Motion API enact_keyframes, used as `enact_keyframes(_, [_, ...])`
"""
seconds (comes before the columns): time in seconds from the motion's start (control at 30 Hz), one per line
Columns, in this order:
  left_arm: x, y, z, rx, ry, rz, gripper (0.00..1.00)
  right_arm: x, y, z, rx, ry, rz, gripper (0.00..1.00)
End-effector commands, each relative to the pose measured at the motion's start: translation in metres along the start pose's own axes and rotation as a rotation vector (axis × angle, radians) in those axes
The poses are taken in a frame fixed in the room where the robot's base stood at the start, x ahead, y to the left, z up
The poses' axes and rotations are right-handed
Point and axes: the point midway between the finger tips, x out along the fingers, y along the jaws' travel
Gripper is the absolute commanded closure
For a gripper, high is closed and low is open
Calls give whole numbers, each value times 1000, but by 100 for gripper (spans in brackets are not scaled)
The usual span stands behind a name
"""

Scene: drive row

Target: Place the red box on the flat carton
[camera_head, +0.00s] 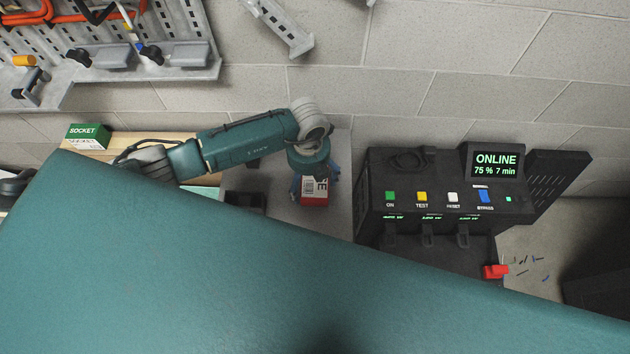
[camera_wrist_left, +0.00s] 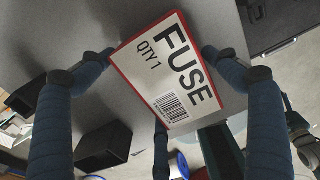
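The red box (camera_head: 315,190) has a white label with a barcode and hangs at my left gripper (camera_head: 314,184), in front of the grey surface. In the left wrist view the red box (camera_wrist_left: 172,72) shows its "FUSE QTY 1" label. The blue fingers of my left gripper (camera_wrist_left: 160,60) are at its two sides and appear to touch its edges, with another finger partly hidden behind it. I cannot tell whether the box touches the surface below. I cannot pick out the flat carton for sure. My right gripper is not in view.
A black power unit (camera_head: 415,204) with coloured buttons and a lit screen stands to the right. A green and white SOCKET box (camera_head: 88,136) is at the left. A dark open bin (camera_head: 245,200) sits left of the gripper. A pegboard (camera_head: 185,25) hangs above.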

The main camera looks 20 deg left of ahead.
Motion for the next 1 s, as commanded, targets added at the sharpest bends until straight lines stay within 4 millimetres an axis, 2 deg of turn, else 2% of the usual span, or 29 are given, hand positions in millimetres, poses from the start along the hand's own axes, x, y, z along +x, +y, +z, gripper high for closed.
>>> enact_keyframes(0.03, [0,0,0,0,0,0,28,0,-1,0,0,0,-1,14])
enact_keyframes(0.13, [0,0,0,0,0,0,48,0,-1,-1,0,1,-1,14])
enact_keyframes(0.2, [0,0,0,0,0,-1,57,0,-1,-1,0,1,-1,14])
enact_keyframes(0.43, [-2,0,0,0,-1,-1,57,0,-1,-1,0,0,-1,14])
enact_keyframes(0.57, [-10,-1,1,0,-2,-3,57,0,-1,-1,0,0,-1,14])
enact_keyframes(0.67, [-23,-1,1,1,-4,-3,57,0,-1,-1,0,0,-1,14])
enact_keyframes(0.77, [-45,-1,2,2,-6,-4,57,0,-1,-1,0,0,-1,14])
enact_keyframes(1.0, [-117,-1,2,3,-7,-4,57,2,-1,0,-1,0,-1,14])
